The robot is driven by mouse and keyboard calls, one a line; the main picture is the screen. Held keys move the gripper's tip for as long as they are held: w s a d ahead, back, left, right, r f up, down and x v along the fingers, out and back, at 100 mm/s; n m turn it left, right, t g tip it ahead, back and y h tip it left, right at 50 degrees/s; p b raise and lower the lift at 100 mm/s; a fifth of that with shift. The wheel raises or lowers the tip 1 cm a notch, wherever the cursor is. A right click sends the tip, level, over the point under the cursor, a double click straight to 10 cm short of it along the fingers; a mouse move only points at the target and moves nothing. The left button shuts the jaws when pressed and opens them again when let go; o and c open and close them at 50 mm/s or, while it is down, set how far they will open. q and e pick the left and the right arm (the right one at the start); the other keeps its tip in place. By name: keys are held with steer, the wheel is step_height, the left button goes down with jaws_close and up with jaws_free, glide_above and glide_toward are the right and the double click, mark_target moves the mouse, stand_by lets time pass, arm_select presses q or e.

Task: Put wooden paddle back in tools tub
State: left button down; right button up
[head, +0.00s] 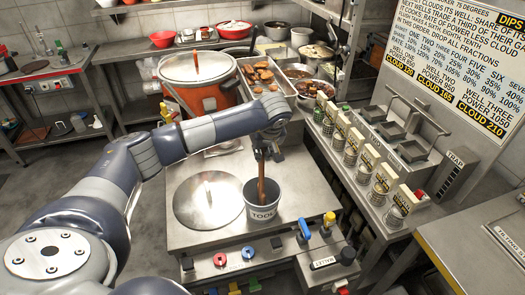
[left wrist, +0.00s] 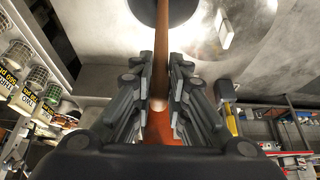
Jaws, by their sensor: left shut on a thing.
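The wooden paddle (head: 261,188) is a brown handle standing roughly upright, its lower end inside the tools tub (head: 262,213). The tub is grey with a lettered white band and stands on the steel worktop. My left gripper (head: 266,152) is above the tub, shut on the paddle's upper part. In the left wrist view, my left gripper (left wrist: 161,90) has its fingers on both sides of the paddle (left wrist: 162,40), which runs to the dark tub opening (left wrist: 178,12). The paddle's lower end is hidden in the tub. My right gripper is not in view.
A round steel lid (head: 208,200) lies left of the tub. A big red-sided pot (head: 198,92) stands behind, beside a tray of browned food (head: 262,75). Several baskets (head: 362,160) line the right counter.

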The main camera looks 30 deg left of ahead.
arm_select(q)
steer(key=shift+f, duration=0.25)
stand_by(0.6)
steer(key=c, duration=1.5)
jaws_free()
steer(key=shift+r, duration=0.1)
steer(key=v, duration=1.2)
